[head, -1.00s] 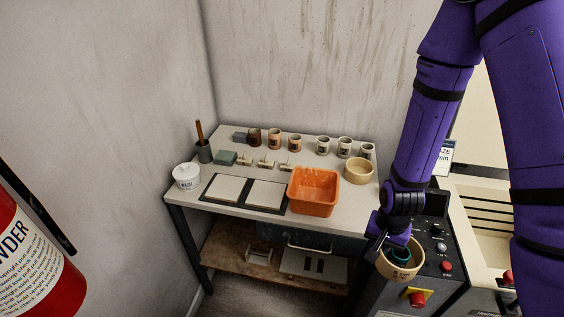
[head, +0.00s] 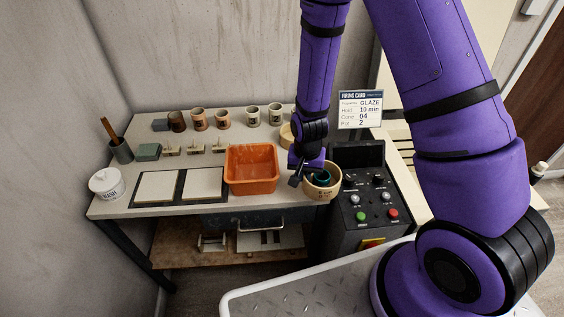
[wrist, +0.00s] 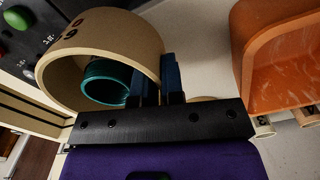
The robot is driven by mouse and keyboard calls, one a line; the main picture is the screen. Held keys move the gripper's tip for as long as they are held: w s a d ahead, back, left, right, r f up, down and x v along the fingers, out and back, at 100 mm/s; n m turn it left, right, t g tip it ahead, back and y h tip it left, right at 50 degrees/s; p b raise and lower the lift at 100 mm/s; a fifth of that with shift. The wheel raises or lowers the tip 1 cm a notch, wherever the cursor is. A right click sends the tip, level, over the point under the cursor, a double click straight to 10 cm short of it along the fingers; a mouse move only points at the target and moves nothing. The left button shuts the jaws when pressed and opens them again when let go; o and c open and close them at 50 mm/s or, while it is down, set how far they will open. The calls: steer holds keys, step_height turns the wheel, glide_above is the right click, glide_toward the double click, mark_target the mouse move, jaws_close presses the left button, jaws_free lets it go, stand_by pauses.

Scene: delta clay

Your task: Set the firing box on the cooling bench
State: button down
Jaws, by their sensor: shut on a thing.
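The firing box appears to be a tan round, open-topped container (head: 322,192) with dark markings, and a teal ringed pot (head: 322,178) stands inside it. My gripper (head: 303,178) is shut on the container's wall. The container is held in the air by the bench's right front corner, left of the control panel. The pale-topped bench (head: 205,207), apparently the cooling bench, stands against the wall.
An orange tub (head: 251,187) is just left of the held container. A second tan container (head: 286,136) is partly hidden behind my arm. A control panel (head: 368,200) stands at right.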

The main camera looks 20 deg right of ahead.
steer(key=w+a, duration=0.1)
steer(key=w, duration=0.5)
steer(key=w+a+f, duration=0.1)
steer(key=w, duration=0.2)
steer(key=shift+w+a, duration=0.1)
steer(key=shift+a, duration=0.2)
steer(key=shift+f, duration=1.7)
steer(key=shift+f, duration=0.15)
steer(key=c, duration=1.5)
jaws_free()
